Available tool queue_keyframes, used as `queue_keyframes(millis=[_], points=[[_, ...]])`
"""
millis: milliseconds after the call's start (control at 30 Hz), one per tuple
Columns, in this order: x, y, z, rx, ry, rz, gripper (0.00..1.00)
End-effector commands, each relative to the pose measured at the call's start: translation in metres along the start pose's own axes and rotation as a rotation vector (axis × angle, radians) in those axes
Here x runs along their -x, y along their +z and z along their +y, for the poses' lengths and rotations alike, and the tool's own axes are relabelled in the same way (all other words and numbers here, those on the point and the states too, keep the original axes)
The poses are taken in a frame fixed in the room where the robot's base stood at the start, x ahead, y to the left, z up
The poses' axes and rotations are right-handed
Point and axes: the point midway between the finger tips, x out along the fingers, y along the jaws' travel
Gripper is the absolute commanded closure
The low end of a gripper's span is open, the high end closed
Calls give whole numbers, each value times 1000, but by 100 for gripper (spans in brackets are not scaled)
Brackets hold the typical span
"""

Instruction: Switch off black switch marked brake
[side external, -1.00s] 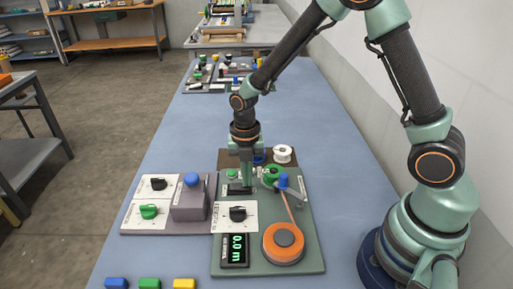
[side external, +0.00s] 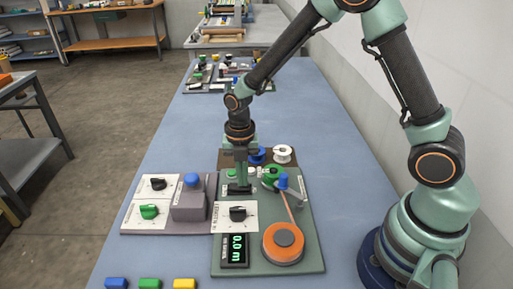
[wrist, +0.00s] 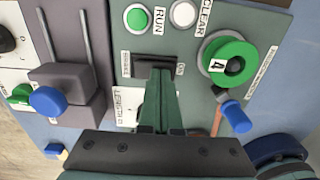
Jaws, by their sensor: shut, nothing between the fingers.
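A black switch (wrist: 146,66) is set in the green panel below the green RUN button in the wrist view. In the side view the switch (side external: 236,189) shows low beside my fingertips. My gripper (wrist: 161,72) is shut and empty, with its fingertips over the middle to right part of the switch and hiding some of it. In the side view my gripper (side external: 242,184) points straight down at it. I cannot tell whether it touches, nor which way the switch is set.
A green RUN button (wrist: 137,18) and a white CLEAR button (wrist: 184,14) lie above the switch. A green reel (wrist: 229,62) and blue crank knob (wrist: 236,117) stand close right. A blue-knobbed slider (wrist: 48,101) is left. A black rotary knob (side external: 238,214) and display (side external: 235,250) are nearer the camera.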

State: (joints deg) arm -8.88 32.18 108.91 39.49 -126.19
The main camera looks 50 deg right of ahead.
Motion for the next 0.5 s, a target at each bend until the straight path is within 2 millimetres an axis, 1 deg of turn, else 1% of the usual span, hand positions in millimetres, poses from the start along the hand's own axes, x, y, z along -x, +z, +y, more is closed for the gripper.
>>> queue_keyframes(millis=[367, 500], points=[[2, 0, 1, -1, -1, 1, 100], [12, 0, 1, -1, 2, -1, 100]])
